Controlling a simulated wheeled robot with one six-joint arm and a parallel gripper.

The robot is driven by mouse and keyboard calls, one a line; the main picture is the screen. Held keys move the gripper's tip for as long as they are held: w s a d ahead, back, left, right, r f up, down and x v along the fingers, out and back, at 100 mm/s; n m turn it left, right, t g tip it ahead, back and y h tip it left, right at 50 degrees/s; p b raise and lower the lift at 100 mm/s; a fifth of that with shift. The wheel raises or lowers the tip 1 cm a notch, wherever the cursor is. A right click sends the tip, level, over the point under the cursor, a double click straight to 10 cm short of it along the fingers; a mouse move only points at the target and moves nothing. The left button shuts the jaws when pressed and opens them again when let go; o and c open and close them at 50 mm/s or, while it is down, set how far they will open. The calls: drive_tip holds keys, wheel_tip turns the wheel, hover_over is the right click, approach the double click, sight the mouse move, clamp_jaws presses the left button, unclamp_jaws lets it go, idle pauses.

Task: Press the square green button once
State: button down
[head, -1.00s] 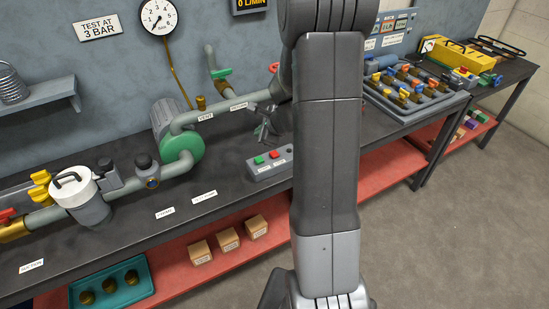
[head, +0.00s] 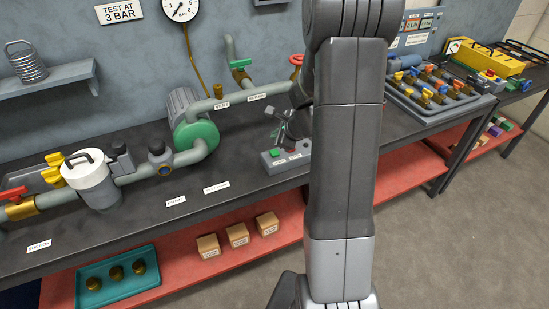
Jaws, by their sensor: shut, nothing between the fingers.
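The grey control box (head: 267,168) lies on the dark bench just left of my upright arm. Its green button (head: 274,153) shows on the left part of the top. A red button stood to its right earlier; it is now largely hidden by my gripper. My gripper (head: 288,142) is small in the head view, pointing down over the back of the box, close to the green button and a little to its right. It is shut and empty. I cannot tell whether its fingertips touch the box.
Pipes with a green-faced pump (head: 197,135) run behind and left of the box. A red valve handle (head: 297,60) is near my arm. A valve tray (head: 437,112) lies to the right. The bench front left of the box is mostly clear, apart from flat labels.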

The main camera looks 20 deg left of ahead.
sight(277, 154)
drive_tip(key=shift+f+b, duration=1.4)
drive_tip(key=shift+f, duration=0.65)
idle(0.4)
drive_tip(key=shift+f+b, duration=0.4)
drive_tip(key=shift+b, duration=0.05)
drive_tip(key=shift+f+b, duration=0.5)
idle(0.4)
drive_tip(key=shift+r, duration=0.1)
drive_tip(key=shift+r+p, duration=0.8)
drive_tip(key=shift+r, duration=0.05)
drive_tip(key=shift+r, duration=0.1)
wheel_tip(277, 154, up, 5)
drive_tip(key=p, duration=0.4)
idle(0.8)
